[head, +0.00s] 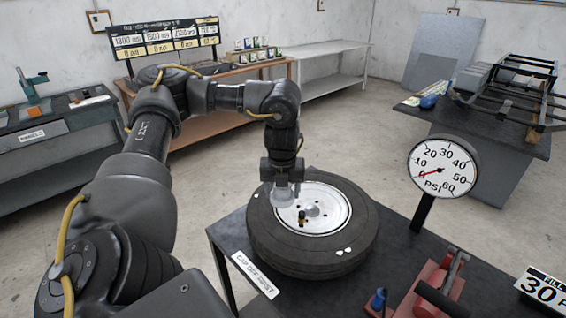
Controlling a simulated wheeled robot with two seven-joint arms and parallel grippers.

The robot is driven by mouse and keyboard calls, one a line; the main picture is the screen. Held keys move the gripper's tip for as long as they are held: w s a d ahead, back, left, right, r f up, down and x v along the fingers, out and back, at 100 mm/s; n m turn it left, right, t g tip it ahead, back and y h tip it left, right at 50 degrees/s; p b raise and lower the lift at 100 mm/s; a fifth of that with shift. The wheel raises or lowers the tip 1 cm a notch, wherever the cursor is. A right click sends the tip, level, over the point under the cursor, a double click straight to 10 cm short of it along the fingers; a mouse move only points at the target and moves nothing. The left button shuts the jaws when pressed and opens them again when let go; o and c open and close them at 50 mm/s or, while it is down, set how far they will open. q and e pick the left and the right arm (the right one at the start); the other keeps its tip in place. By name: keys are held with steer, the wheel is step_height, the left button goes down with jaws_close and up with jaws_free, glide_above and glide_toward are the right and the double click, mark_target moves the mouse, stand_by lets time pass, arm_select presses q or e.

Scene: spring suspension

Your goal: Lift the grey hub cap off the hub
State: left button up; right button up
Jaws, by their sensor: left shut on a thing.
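The wheel (262,240) is a black tyre with a white rim (335,205), lying flat on the dark table. My left gripper (281,193) points down over the left part of the rim. It is shut on a small light-grey piece, which looks like the grey hub cap (282,197). The gripper hides part of this piece, and I cannot tell whether it touches the rim or is clear of it. A small black and brass piece (302,217) stands on the rim just right of the gripper. My right gripper is out of view.
A "CAP OFF FIRST" label (255,274) lies at the table's left edge. A round PSI gauge (443,165) stands right of the tyre, its needle near 0. A red pump-like device (432,285) and a "FILL 30" sign (543,288) are at the front right.

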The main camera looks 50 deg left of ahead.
arm_select(q)
steer(key=shift+r+p, duration=1.95)
steer(key=shift+p, duration=0.15)
steer(key=shift+f, duration=0.1)
